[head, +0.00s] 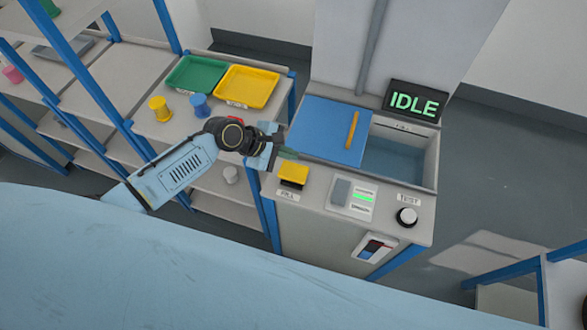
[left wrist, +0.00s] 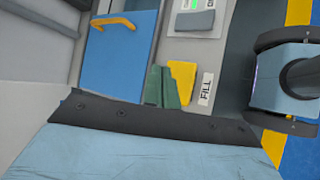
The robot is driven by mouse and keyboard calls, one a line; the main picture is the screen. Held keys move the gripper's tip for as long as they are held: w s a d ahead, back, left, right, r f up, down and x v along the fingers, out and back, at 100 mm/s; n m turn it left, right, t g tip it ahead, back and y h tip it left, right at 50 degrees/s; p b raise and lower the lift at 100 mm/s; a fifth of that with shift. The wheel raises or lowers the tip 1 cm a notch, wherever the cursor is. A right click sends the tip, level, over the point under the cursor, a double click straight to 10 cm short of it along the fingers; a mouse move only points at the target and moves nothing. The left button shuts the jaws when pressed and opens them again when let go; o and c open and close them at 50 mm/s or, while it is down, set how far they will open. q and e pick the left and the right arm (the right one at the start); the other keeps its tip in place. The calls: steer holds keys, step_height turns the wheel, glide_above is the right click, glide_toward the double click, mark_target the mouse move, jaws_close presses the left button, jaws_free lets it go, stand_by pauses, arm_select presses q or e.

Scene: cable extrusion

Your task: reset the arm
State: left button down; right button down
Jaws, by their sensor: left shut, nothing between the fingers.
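My left arm comes in from the left in the head view, and its gripper (head: 279,152) is above the left edge of the machine, just behind the yellow FILL button (head: 293,174). The gripper is shut and empty. In the left wrist view the green fingertips (left wrist: 161,86) lie together beside the yellow FILL button (left wrist: 182,80) in the picture. I cannot tell whether they touch it. My right gripper is in neither view.
A shelf at left holds green (head: 196,73) and yellow (head: 247,87) trays and spools.

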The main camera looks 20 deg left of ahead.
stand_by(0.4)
arm_select(q)
steer(key=s+d+r+m+g+y, duration=0.1)
steer(key=s+d+m+y, duration=0.1)
steer(key=s+m, duration=1)
steer(key=s+a+r+m+y, duration=0.55)
steer(key=s+a, duration=0.45)
steer(key=s, duration=0.2)
step_height(320, 180, down, 33)
steer(key=s+g+b, duration=0.2)
steer(key=s+b, duration=0.1)
steer(key=b, duration=0.4)
steer(key=s+a+f+b, duration=0.1)
steer(key=s+f+b, duration=0.1)
steer(key=s+f, duration=0.5)
steer(key=s+a+f+g+b, duration=0.1)
steer(key=s+f+b, duration=0.2)
steer(key=s+f, duration=0.5)
step_height(320, 180, down, 4)
steer(key=shift+s+a+m, duration=0.25)
steer(key=shift+m, duration=0.1)
